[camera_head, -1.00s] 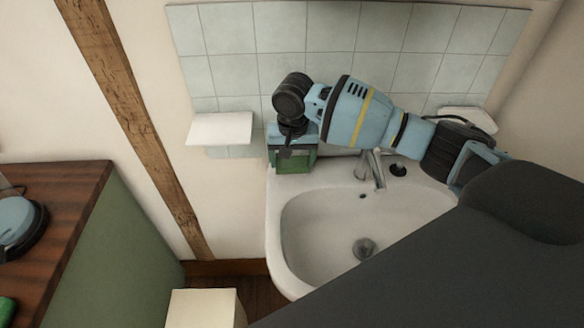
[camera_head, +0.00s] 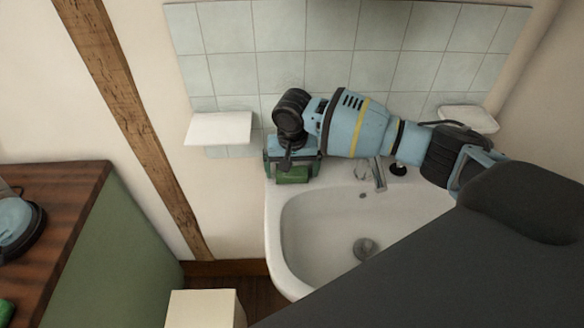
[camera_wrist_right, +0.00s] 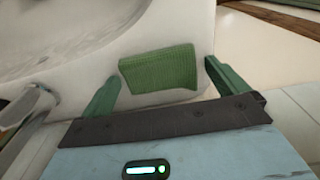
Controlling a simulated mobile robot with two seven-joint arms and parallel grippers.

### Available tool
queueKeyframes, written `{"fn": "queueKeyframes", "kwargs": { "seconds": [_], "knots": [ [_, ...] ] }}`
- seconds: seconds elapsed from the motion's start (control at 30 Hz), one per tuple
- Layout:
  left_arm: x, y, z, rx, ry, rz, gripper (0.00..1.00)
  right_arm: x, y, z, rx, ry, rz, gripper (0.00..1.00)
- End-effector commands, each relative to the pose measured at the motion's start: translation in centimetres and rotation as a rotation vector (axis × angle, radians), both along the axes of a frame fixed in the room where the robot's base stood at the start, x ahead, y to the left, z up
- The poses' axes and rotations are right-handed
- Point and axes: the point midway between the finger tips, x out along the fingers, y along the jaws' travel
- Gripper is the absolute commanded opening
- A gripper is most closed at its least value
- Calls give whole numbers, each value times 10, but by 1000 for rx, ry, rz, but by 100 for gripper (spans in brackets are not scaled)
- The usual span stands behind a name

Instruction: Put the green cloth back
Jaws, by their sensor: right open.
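The green cloth (camera_head: 293,175) lies on the back left corner of the white sink (camera_head: 273,222), partly hidden by my right gripper in the head view. It shows as a folded, textured green piece in the right wrist view (camera_wrist_right: 160,72). My right gripper (camera_head: 292,170) is over that corner. In the wrist view its two green fingers (camera_wrist_right: 162,72) are spread, one on each side of the cloth, with visible gaps. The gripper is open and not closed on the cloth. My left gripper is not clearly seen.
A tap (camera_head: 378,174) and a black stopper (camera_head: 398,168) stand on the sink's back rim. White shelves (camera_head: 220,128) and (camera_head: 468,118) are on the tiled wall. A wooden-topped green cabinet (camera_head: 75,185) is at left. A cream block (camera_head: 203,308) stands below. The basin is empty.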

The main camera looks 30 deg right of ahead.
Motion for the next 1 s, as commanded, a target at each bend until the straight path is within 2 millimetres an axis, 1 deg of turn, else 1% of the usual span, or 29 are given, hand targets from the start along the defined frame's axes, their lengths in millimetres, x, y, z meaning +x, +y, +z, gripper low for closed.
{"fn": "queueKeyframes", "kwargs": {
  "seconds": [0.07, 0.17, 0.27, 0.5, 0.7, 0.83, 1.0],
  "knots": [
    [0, 0, 0, 0, 1, 0, 36, 0, 0, 1, 0, -1, 0, 99],
    [1, 0, 1, 0, -3, -1, 36, 0, 0, 9, 0, -2, 0, 99],
    [4, 0, 5, 0, -12, 0, 36, 0, 0, 25, 1, -5, -1, 99],
    [12, 0, 16, 0, -36, 1, 36, -4, 2, 74, 1, -6, 0, 99],
    [16, 1, 21, 1, -46, 1, 36, -6, 3, 106, 1, -5, 0, 99],
    [16, 1, 22, 0, -48, 1, 36, -7, 3, 117, 0, -2, 0, 99],
    [15, 1, 22, 2, -46, 1, 36, -8, 3, 122, 1, 0, 0, 99]
  ]
}}
